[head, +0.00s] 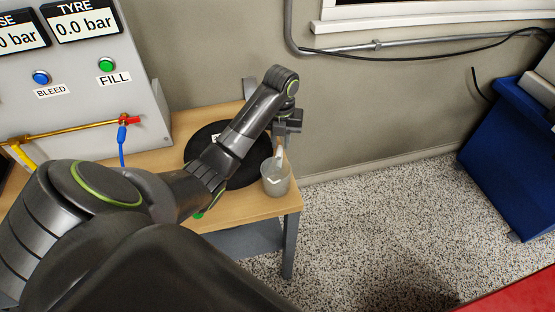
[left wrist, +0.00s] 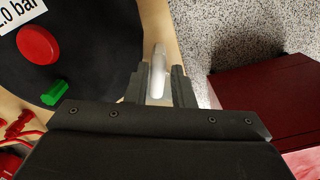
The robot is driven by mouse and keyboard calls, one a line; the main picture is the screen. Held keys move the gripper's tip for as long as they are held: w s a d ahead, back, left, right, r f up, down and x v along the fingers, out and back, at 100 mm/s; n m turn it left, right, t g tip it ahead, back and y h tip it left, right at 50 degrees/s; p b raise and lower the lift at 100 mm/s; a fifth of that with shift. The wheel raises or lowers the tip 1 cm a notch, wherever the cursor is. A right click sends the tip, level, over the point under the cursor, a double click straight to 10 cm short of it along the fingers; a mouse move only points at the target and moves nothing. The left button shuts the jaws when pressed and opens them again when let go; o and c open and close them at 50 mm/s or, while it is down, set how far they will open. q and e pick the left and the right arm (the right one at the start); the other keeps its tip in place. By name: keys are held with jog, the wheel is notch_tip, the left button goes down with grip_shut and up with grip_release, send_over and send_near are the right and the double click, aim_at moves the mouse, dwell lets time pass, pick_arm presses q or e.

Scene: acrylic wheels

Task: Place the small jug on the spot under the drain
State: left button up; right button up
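The small jug (head: 276,176), a pale grey, see-through vessel, is upright at the right front corner of the wooden table (head: 245,208). I cannot tell whether its base touches the table. My left gripper (head: 283,148) comes down on it from above. In the left wrist view the fingers of my left gripper (left wrist: 160,86) stand close on both sides of the jug's white handle (left wrist: 157,72), and look shut on it. My right gripper is not in view. I cannot make out the drain or the spot under it.
A dark round object (head: 205,140) lies on the table behind my left arm. A grey panel (head: 80,95) with gauges and buttons stands at the left. A blue cabinet (head: 510,150) is at the far right. Speckled floor (head: 390,220) is open between.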

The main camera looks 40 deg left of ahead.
aim_at(277, 169)
pick_arm(q)
jog(key=shift+s+f+b, duration=0.1)
jog(key=shift+f+b, duration=0.8)
jog(key=shift+f, duration=0.45)
jog(key=shift+f+b, duration=0.35)
jog(key=shift+f, duration=1.65)
grip_shut()
